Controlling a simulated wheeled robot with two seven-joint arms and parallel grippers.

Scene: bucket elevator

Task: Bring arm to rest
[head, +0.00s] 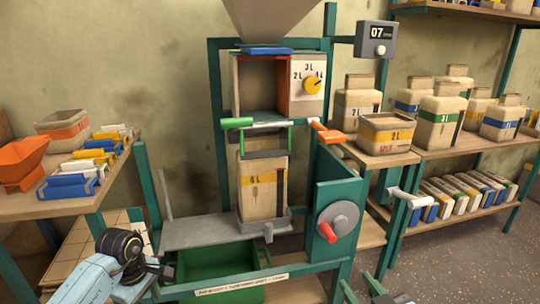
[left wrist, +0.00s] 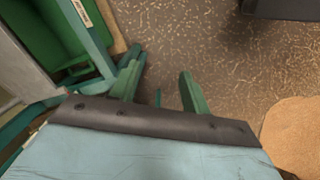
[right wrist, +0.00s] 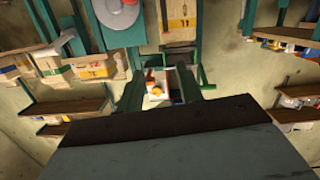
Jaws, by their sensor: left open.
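My left arm (head: 115,268) comes in at the lower left of the head view, beside the elevator's grey tray; its gripper is not visible there. In the left wrist view my left gripper (left wrist: 160,88) points down over the speckled floor, its green fingers apart with nothing between them. My right gripper (head: 370,290) is at the bottom edge of the head view, partly cut off, in front of the elevator. In the right wrist view my right gripper (right wrist: 158,84) has its fingers apart. A small white and orange thing shows beyond the gap, and I see nothing gripped.
The green elevator frame holds a container marked 4 L (head: 262,190) upright on a grey tray (head: 205,232). A crank disc with a red knob (head: 337,222) is at its right. A green bin (head: 222,268) sits below. Shelves with containers stand right; a wooden table (head: 70,200) stands left.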

